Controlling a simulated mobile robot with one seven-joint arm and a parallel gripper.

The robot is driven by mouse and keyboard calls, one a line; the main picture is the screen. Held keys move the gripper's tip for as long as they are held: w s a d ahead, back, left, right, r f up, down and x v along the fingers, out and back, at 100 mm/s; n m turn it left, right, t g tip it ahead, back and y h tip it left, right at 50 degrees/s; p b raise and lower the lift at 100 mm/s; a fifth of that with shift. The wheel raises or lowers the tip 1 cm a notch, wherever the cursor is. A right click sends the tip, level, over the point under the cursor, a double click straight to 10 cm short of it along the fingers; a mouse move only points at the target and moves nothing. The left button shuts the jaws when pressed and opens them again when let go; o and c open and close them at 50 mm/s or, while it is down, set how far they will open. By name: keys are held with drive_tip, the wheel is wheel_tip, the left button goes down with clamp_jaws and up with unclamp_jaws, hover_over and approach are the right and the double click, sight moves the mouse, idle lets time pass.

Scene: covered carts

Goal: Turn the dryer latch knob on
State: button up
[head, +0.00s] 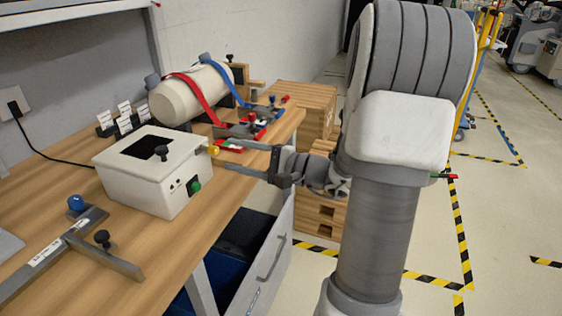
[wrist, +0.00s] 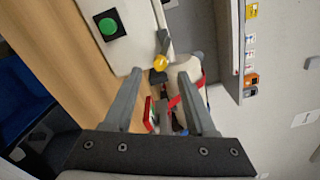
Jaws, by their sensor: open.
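In the wrist view the yellow tip (wrist: 160,62) sits on a short dark lever beside the white box. My gripper (head: 228,155) is open and empty, just right of the yellow knob. In the wrist view the knob appears ahead, between the fingertips (wrist: 158,74); contact is not visible.
A cream cylinder (head: 190,95) with red and blue straps lies behind the box. Red and blue clamps (head: 250,128) are near my gripper. A metal bracket (head: 60,250) with knobs lies at front left. An open drawer (head: 270,258) juts below the bench edge.

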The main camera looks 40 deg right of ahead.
drive_tip(key=p+v, duration=0.1)
drive_tip(key=v, duration=1.1)
drive_tip(key=shift+s+d, duration=0.15)
drive_tip(key=shift+s, duration=0.15)
drive_tip(key=s+a+f+n+g+h+p, duration=0.1)
drive_tip(key=s+a+f+n+g+h, duration=0.1)
drive_tip(key=a+n+g, duration=0.4)
drive_tip(key=s+a+f+n+g+h+p, duration=0.1)
drive_tip(key=s+a+n+g, duration=0.25)
drive_tip(key=a+g, duration=0.35)
drive_tip(key=s+a+r+n+t+h+b, duration=0.2)
drive_tip(key=s+a+r+n+t+h, duration=0.25)
drive_tip(key=a+r+n+h, duration=0.2)
wheel_tip(320, 180, up, 16)
drive_tip(key=p, duration=1.7)
drive_tip(key=shift+s+a+g, duration=0.25)
drive_tip(key=shift+s+g, duration=0.1)
drive_tip(key=shift+g, duration=0.1)
drive_tip(key=shift+h, duration=0.25)
